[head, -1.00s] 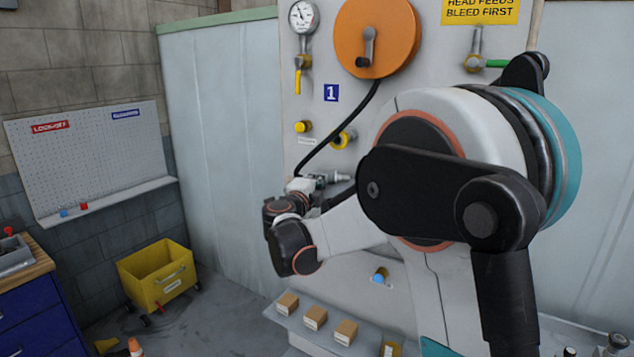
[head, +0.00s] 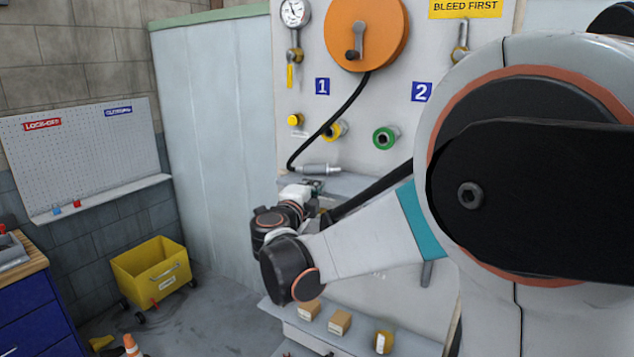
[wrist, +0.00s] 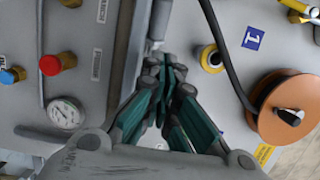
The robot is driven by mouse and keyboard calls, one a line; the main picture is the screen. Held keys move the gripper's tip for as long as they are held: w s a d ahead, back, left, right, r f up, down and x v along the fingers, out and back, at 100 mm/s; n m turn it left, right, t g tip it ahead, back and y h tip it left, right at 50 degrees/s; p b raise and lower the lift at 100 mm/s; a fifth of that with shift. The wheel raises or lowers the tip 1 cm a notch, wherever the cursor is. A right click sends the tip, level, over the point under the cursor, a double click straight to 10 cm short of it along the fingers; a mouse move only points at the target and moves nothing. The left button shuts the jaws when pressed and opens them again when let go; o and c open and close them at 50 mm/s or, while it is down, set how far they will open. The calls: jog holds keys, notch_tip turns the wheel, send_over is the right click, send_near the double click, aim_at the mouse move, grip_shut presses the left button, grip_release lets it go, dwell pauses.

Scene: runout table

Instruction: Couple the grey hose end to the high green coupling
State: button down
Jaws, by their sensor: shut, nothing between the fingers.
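The grey hose end (head: 322,169) lies level at the bottom of the black hose's loop, just above the shelf. In the wrist view a grey metal cylinder, apparently the hose end (wrist: 158,20), shows beyond the fingertips. My gripper (head: 314,186) is just below and in front of it in the head view. Its teal fingers (wrist: 168,78) are closed together and empty. The green coupling (head: 385,137), a green ring with a dark centre, sits on the panel to the right, higher than the hose end, below the number 2 sign. Nothing is on its open face.
An orange reel (head: 366,30) carries the black hose (head: 336,118). A shelf (head: 350,183) runs beneath. My arm covers the panel's right side. Boxes (head: 340,322) stand low down.

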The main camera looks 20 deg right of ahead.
jog(key=shift+s+a+f, duration=0.1)
jog(key=shift+s+a, duration=0.4)
jog(key=shift+a, duration=0.1)
